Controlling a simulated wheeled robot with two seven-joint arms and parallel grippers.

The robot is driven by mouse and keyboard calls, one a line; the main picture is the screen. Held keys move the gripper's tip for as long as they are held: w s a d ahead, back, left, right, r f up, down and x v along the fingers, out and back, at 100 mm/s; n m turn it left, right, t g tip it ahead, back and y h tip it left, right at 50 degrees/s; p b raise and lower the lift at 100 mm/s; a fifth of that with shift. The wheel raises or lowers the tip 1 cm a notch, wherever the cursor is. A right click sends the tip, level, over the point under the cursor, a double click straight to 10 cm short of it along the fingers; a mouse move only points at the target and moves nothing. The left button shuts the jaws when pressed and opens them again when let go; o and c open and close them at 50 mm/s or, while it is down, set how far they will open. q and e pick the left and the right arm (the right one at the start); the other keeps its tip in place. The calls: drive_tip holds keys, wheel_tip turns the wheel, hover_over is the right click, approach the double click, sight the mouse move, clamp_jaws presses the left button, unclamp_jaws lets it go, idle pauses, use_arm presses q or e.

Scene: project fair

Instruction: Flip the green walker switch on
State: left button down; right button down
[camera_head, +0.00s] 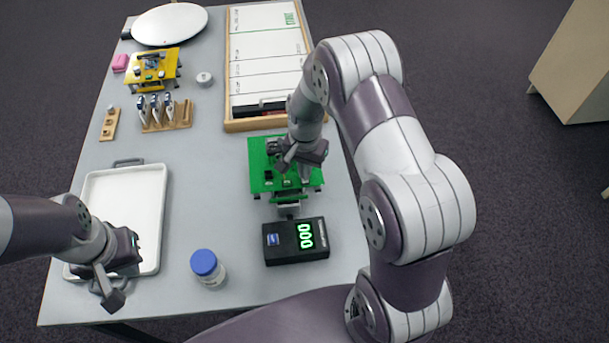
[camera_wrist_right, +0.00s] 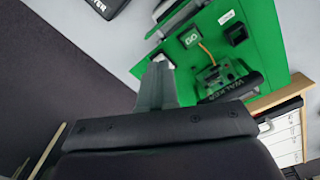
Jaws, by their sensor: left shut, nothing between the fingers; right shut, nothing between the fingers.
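The green walker (camera_head: 262,184), a small green board on legs, stands on the table right of the middle. In the right wrist view its green top (camera_wrist_right: 245,50) carries a dark block marked WALKER, a square labelled GO (camera_wrist_right: 190,38) and a dark square part (camera_wrist_right: 236,34). I cannot tell for sure which part is the switch or how it is set. My right gripper (camera_head: 284,165) is shut and empty over the green walker; its shut fingertips (camera_wrist_right: 158,66) show at the board's edge. My left gripper (camera_head: 115,295) is shut and empty over the white tray's front edge.
A black timer (camera_head: 284,256) reading 000 stands in front of the walker. A blue-capped jar (camera_head: 208,268) is left of it. The white tray (camera_head: 150,195) is at left. A yellow walker (camera_head: 170,66), wooden tool rack (camera_head: 180,116) and framed whiteboard (camera_head: 265,50) lie further back.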

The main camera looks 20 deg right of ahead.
drive_tip(key=shift+f+b, duration=0.6)
drive_tip(key=shift+f, duration=0.35)
idle(0.6)
wheel_tip(320, 180, up, 7)
drive_tip(key=p, duration=0.6)
drive_tip(key=shift+r, duration=0.1)
idle(0.3)
